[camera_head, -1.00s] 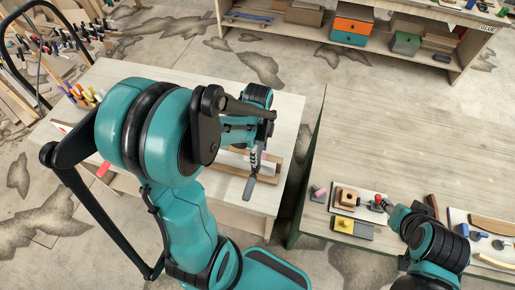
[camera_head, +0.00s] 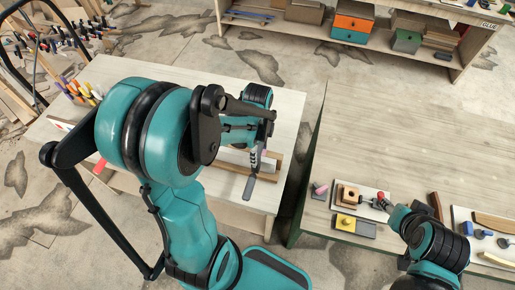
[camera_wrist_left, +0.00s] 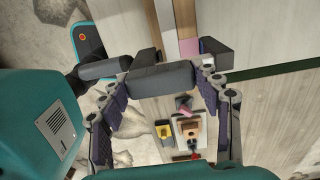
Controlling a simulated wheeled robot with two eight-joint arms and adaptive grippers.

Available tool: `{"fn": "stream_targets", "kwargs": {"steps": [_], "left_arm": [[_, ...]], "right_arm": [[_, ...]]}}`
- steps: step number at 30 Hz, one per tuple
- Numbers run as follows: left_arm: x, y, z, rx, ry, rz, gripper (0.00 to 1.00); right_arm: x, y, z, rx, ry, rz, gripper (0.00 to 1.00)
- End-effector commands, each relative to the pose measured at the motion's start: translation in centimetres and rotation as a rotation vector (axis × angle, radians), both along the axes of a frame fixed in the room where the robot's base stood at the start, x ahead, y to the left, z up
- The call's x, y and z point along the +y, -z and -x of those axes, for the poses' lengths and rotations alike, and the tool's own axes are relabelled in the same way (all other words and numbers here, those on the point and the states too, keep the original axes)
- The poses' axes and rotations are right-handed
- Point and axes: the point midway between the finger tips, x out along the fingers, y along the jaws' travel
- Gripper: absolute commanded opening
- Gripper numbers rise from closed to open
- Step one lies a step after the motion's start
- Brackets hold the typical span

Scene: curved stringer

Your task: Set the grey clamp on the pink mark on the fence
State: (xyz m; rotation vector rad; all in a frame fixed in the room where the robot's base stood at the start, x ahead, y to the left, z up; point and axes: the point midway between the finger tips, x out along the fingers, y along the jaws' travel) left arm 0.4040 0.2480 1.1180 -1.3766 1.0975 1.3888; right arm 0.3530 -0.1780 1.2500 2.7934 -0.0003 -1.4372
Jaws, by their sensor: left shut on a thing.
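The grey clamp (camera_wrist_left: 160,79) is held between the fingers of my left gripper (camera_wrist_left: 163,92) in the left wrist view. In the head view a grey bar of it (camera_head: 249,187) sticks out below my left gripper (camera_head: 256,160), at the near end of the fence. The fence (camera_head: 274,167) is a wooden strip on the pale left table. The pink mark (camera_wrist_left: 188,47) shows just beyond the clamp body, close to it; contact cannot be told. My right gripper (camera_head: 387,204) is small and partly hidden by its arm, beside a red knob on the right table.
The right table (camera_head: 400,140) holds a wooden block (camera_head: 347,197) on a white board, a yellow piece (camera_head: 345,222) and a small pink piece (camera_head: 319,189). A gap of floor separates the two tables. Coloured-handled tools (camera_head: 80,92) stand at the left table's far left.

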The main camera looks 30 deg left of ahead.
Motion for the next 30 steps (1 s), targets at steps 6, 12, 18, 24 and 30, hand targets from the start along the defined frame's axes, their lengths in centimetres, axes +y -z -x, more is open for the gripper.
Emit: {"fn": "stream_targets", "kwargs": {"steps": [6, 12, 18, 24, 30], "left_arm": [[0.0, 0.5, 0.0, 0.0, 0.0, 0.0, 0.03], [0.0, 1.3, 0.0, 0.0, 0.0, 0.0, 0.03], [0.0, 2.0, 0.0, 0.0, 0.0, 0.0, 0.03], [0.0, 2.8, 0.0, 0.0, 0.0, 0.0, 0.03], [0.0, 3.0, 0.0, 0.0, 0.0, 0.0, 0.03]], "right_arm": [[0.0, 0.4, 0.0, 0.0, 0.0, 0.0, 0.42], [0.0, 1.2, 0.0, 0.0, 0.0, 0.0, 0.42], [0.0, 1.9, 0.0, 0.0, 0.0, 0.0, 0.42], [0.0, 2.6, 0.0, 0.0, 0.0, 0.0, 0.42], [0.0, 2.8, 0.0, 0.0, 0.0, 0.0, 0.42]]}}
